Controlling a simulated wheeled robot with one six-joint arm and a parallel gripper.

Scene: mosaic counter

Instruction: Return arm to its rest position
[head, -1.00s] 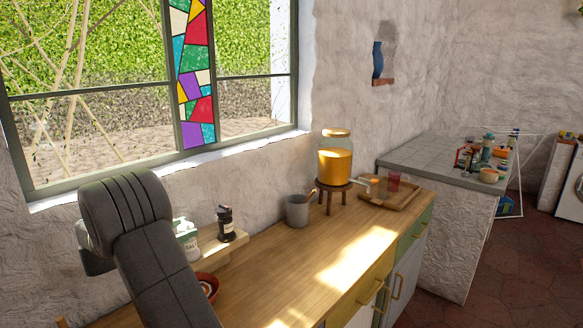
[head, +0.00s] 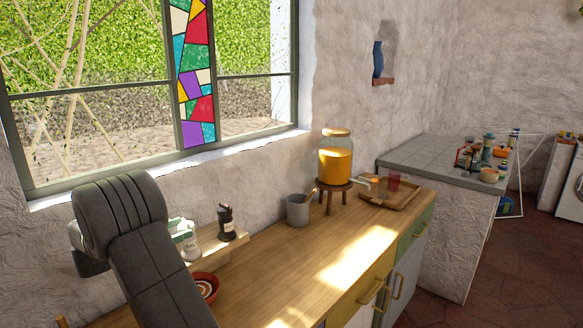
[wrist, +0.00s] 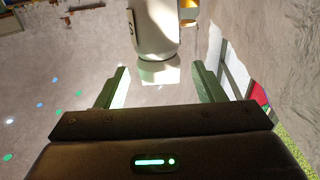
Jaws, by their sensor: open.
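My gripper (wrist: 160,70) shows in the wrist view with its two green fingers spread wide apart. It is open. A pale rounded body shows beyond and between the fingers; I cannot tell its distance, and nothing is gripped. In the head view my dark grey arm rises at the lower left, in front of the window wall and the near end of the wooden counter (head: 290,270). My gripper is outside the head view.
Near my arm are a red bowl (head: 205,287), a white salt container (head: 188,243) and a dark bottle (head: 226,222) on a small shelf.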

